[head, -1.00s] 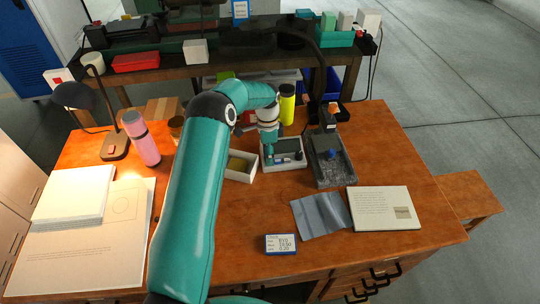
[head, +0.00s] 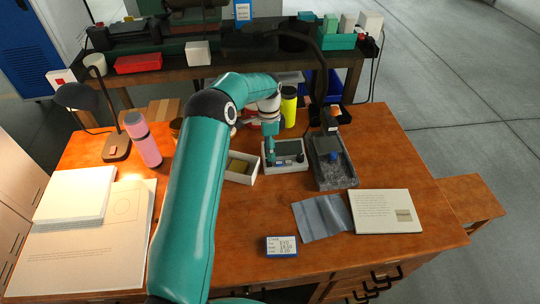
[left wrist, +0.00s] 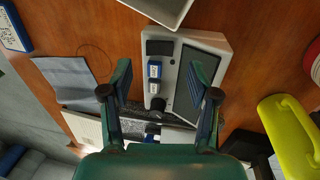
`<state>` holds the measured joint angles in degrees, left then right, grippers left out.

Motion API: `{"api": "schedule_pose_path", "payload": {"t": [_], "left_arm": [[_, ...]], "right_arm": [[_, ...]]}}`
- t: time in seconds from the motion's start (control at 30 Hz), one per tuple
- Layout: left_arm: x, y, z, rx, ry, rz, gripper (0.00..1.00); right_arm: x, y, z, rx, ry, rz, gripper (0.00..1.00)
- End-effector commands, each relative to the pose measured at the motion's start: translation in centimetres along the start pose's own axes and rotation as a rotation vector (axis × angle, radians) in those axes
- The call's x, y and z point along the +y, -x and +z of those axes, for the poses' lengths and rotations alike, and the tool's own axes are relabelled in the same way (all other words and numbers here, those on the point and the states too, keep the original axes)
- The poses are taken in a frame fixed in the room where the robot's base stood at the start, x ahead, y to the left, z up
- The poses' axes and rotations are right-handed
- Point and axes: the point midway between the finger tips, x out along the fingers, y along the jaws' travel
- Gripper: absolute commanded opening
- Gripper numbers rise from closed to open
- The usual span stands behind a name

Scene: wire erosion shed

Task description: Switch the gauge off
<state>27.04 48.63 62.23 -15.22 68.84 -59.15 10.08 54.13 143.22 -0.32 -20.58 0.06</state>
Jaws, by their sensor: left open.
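The likely gauge is a pale grey box unit (head: 292,151) with a dark panel, on the bench beside the granite plate. The switches' on or off state cannot be read. My left gripper (head: 271,156) hangs over the unit's left part. In the left wrist view its fingers (left wrist: 160,92) are open and empty, with the switches between them in the picture; contact cannot be told. My right gripper is not in view.
A granite plate (head: 338,178) with a stand is right of the unit, an open white box (head: 241,169) left. A yellow-green bottle (head: 288,108) stands behind. A grey cloth (head: 320,218), booklet (head: 385,211) and small blue-white display (head: 281,246) lie in front.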

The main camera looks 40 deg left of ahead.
Motion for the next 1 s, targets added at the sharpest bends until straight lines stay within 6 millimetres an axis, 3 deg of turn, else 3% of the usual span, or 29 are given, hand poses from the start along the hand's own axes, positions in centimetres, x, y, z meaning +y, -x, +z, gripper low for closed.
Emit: {"api": "schedule_pose_path", "payload": {"t": [0.1, 0.33, 1.0], "left_arm": [[0.0, 1.9, 0.0, 0.001, -0.001, -0.002, 0.6], [0.0, 3.9, 0.0, -0.001, -0.001, 0.0, 0.6], [0.0, 4.2, 0.1, -0.001, 0.0, 0.001, 0.6]], "right_arm": [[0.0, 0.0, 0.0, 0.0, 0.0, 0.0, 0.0], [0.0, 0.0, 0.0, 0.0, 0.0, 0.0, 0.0], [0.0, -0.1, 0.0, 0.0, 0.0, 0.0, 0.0]]}}
